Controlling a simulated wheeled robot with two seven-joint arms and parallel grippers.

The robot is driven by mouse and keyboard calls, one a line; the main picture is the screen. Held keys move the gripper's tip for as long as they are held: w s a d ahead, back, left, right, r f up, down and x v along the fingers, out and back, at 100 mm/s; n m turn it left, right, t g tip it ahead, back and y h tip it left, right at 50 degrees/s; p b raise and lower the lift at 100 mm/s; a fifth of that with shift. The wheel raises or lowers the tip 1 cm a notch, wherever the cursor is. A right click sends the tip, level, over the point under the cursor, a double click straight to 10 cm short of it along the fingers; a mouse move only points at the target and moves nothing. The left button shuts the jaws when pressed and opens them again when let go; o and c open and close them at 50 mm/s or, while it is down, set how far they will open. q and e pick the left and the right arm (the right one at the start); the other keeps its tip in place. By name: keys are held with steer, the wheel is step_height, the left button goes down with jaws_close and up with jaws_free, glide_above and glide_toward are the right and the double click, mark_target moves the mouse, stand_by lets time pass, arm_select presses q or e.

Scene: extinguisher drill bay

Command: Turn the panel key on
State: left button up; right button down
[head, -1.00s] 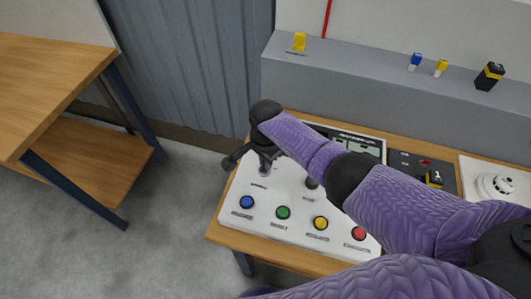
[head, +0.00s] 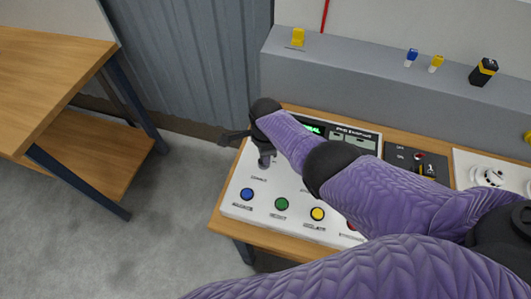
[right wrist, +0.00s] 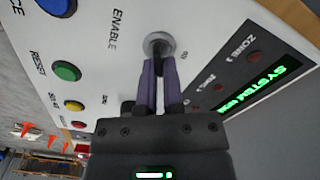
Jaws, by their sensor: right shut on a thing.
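The white control panel (head: 300,213) stands on a wooden bench, with a row of coloured buttons along its front. The panel key switch (right wrist: 157,43) is a round metal fitting beside the word ENABLE in the right wrist view. My right gripper (right wrist: 158,62) is shut at this switch, its two fingers close together on the key, which they mostly hide. In the head view my right gripper (head: 264,160) points down at the panel's back left. A dark display (right wrist: 255,90) shows lit green text beginning SYSTEM. My left gripper is not in view.
Blue (head: 247,194), green (head: 281,204) and yellow (head: 318,214) buttons sit in front of the key. A dark switch box (head: 416,160) and a white detector plate (head: 489,176) lie right of the panel. A grey ledge (head: 375,75) runs behind. Another wooden table (head: 50,70) stands left.

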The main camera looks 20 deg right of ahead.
stand_by(0.3)
steer(key=c, duration=0.8)
jaws_free()
steer(key=shift+o, duration=0.2)
step_height(320, 180, up, 10)
steer(key=p, duration=0.7)
